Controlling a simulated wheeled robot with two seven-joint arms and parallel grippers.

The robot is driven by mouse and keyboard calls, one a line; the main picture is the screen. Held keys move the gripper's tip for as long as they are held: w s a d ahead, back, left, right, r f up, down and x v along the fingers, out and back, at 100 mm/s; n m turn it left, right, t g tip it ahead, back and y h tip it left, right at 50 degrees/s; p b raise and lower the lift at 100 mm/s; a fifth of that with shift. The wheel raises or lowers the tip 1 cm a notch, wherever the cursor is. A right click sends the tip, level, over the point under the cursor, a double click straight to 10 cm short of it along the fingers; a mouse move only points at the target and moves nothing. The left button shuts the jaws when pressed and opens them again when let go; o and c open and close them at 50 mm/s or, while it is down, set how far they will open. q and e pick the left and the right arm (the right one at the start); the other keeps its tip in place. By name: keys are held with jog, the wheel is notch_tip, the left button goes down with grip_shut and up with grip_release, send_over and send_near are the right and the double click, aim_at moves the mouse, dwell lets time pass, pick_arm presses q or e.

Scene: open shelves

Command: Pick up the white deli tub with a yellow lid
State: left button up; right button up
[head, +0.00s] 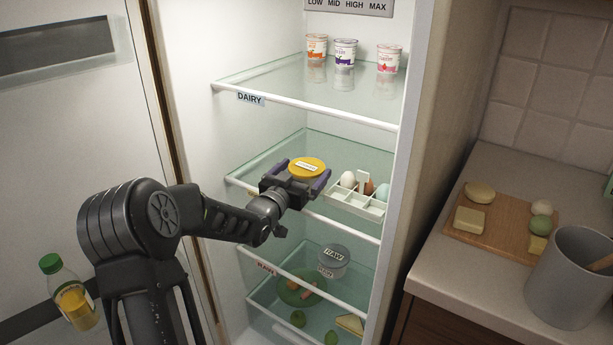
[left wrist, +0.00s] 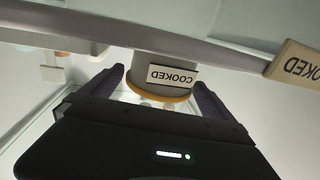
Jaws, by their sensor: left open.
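The white deli tub with a yellow lid (head: 307,166) stands on the middle fridge shelf. In the left wrist view the picture is upside down, and the tub (left wrist: 164,68) shows a COOKED label with the yellow lid rim below it. My left gripper (head: 301,178) is open at the tub, with one dark finger to each side of it. The fingers also show either side of the tub in the left wrist view (left wrist: 160,85). Whether they touch it I cannot tell. The arm and gripper hide the tub's lower body in the head view. My right gripper is not in view.
An egg tray (head: 356,204) stands close right of the tub. A grey-lidded RAW tub (head: 334,257) and a green bowl (head: 302,291) are on the shelf below. Yogurt cups (head: 345,52) stand on the shelf above. The fridge's right wall (head: 408,120) bounds the space.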

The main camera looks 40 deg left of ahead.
pick_arm(q)
jog(key=c, duration=1.5)
